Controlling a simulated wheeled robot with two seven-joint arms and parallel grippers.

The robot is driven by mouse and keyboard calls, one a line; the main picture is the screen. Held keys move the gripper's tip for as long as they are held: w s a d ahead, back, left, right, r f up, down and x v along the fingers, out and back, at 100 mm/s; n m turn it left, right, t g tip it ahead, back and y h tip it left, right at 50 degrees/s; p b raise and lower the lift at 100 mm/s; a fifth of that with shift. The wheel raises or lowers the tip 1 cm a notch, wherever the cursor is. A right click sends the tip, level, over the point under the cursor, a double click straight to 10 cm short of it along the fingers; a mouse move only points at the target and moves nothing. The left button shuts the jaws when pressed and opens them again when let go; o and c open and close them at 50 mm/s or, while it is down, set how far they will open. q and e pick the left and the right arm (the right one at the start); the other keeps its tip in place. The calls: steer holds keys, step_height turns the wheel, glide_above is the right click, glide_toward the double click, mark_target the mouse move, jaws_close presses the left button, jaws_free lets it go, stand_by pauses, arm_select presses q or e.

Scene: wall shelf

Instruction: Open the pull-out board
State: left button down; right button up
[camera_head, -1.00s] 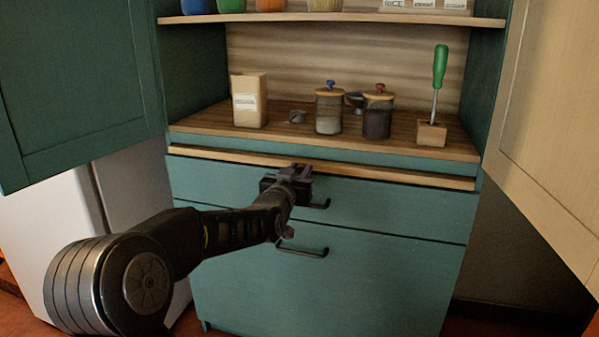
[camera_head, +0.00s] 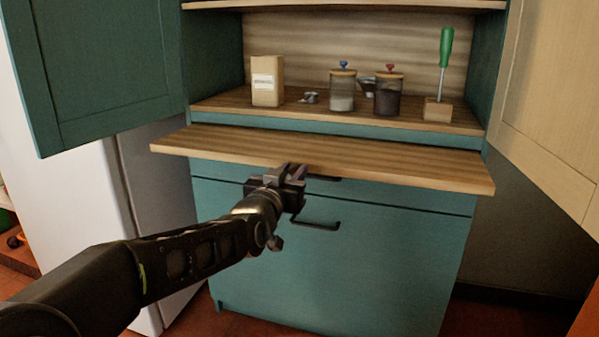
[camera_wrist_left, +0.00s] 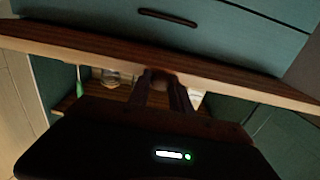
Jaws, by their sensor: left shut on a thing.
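The pull-out board (camera_head: 330,152) is a wooden slab that sticks out from the teal cabinet, below the shelf with the jars. My left gripper (camera_head: 294,171) is at the middle of the board's front edge and is shut on it. In the left wrist view the board (camera_wrist_left: 90,48) crosses the picture at a slant, and the fingers of my left gripper (camera_wrist_left: 162,84) meet its edge. The gripper hides a short part of the edge. My right gripper is in no view.
Open cabinet doors stand at the left (camera_head: 95,70) and right (camera_head: 545,110). A paper bag (camera_head: 267,82), glass jars and a green-handled tool (camera_head: 445,62) stand on the shelf (camera_head: 225,103). Drawers with dark handles (camera_head: 316,224) are below the board. The board's top is clear.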

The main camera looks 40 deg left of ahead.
arm_select(q)
steer(key=b+v, duration=0.1)
steer(key=v, duration=0.6)
steer(key=shift+s, duration=0.2)
steer(key=shift+d, duration=0.1)
steer(key=c, duration=1.2)
jaws_free()
steer(key=p+v, duration=0.1)
steer(key=v, duration=0.6)
steer(key=shift+s+d+p, duration=0.15)
steer(key=shift+s+p, duration=0.2)
steer(key=shift+s, duration=0.05)
